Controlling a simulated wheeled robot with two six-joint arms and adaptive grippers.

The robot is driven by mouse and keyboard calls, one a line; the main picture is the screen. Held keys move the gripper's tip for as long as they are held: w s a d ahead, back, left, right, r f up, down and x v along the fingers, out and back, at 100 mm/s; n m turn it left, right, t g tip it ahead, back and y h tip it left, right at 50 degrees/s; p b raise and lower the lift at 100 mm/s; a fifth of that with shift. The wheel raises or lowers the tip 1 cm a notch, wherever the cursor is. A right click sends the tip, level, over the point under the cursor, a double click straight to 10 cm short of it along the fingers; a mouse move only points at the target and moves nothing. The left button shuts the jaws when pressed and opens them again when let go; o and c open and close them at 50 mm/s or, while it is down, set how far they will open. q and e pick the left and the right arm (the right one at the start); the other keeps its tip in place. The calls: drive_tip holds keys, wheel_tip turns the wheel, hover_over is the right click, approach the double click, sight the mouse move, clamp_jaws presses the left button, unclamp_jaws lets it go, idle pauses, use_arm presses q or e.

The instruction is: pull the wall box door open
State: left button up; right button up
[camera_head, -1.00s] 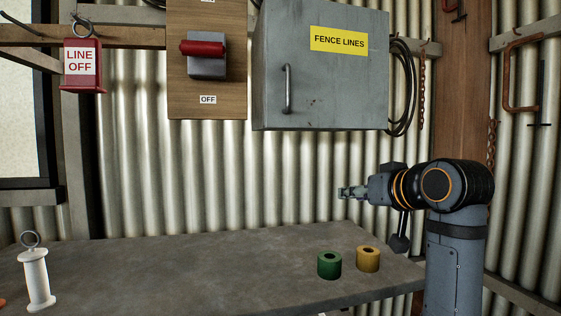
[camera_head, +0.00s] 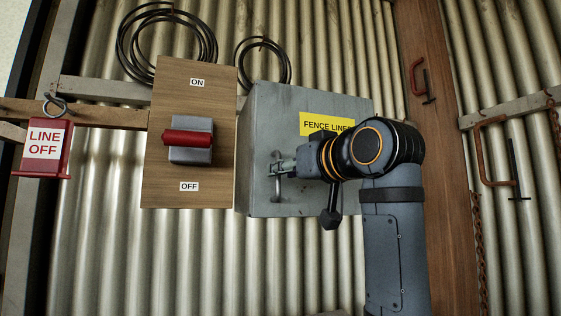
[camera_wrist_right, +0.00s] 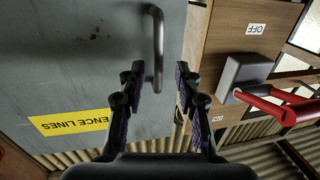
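The grey wall box (camera_head: 270,112) with a yellow FENCE LINES label hangs on the corrugated wall, its door shut. Its vertical bar handle (camera_head: 276,191) is on the left side of the door and is partly covered by my right gripper (camera_head: 279,167). In the right wrist view the box door (camera_wrist_right: 100,75) fills the left part, and the handle (camera_wrist_right: 158,45) reaches down between the fingers of the right gripper (camera_wrist_right: 158,85). The fingers are open, one on each side of the handle, with visible gaps. My left gripper is not in view.
Left of the box is a wooden board (camera_head: 190,80) with a red-handled switch (camera_head: 188,138), which sticks out near the gripper in the wrist view. A red LINE OFF tag (camera_head: 43,148) hangs further left. A wooden post (camera_head: 445,130) stands at the right.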

drive_tip(key=shift+x, duration=1.1)
drive_tip(key=shift+d, duration=0.1)
drive_tip(key=shift+c, duration=0.3)
clamp_jaws()
